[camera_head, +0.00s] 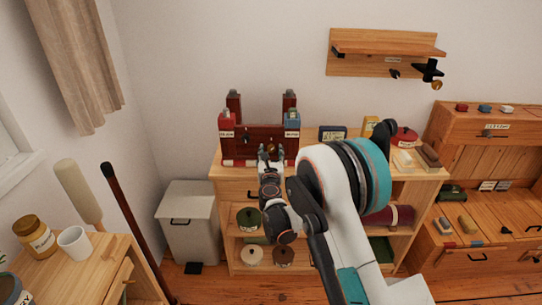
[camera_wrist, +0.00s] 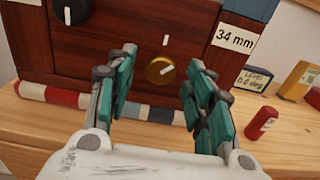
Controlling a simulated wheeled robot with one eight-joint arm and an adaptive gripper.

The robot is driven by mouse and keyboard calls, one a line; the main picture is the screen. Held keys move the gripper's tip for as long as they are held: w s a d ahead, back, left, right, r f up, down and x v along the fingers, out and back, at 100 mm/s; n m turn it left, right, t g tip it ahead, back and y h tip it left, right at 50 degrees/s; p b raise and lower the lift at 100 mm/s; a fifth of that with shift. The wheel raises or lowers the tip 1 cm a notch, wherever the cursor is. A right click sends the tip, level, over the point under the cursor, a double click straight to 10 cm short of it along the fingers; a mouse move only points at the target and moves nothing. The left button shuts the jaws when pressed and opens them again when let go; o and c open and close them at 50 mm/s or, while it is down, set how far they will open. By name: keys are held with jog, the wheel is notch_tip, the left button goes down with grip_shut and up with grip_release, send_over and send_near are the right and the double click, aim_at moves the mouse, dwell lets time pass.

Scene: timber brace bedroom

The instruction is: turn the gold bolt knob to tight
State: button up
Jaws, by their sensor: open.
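The gold bolt knob (camera_wrist: 160,70) sits low on the front of a dark red-brown wooden fixture (camera_wrist: 140,40) in the wrist view. It has a white pointer line tilted up to the right, and a white mark (camera_wrist: 166,39) is on the panel above it.
A black knob (camera_wrist: 71,10) is at the fixture's upper left. A "34 mm" label (camera_wrist: 233,39) is at its right. A striped bar (camera_wrist: 100,104) lies along its base. A small red item (camera_wrist: 262,122) and a level box (camera_wrist: 254,79) stand to the right on the wooden shelf (camera_wrist: 285,140).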

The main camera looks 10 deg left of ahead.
jog(key=shift+w, duration=0.1)
jog(key=c, duration=1.1)
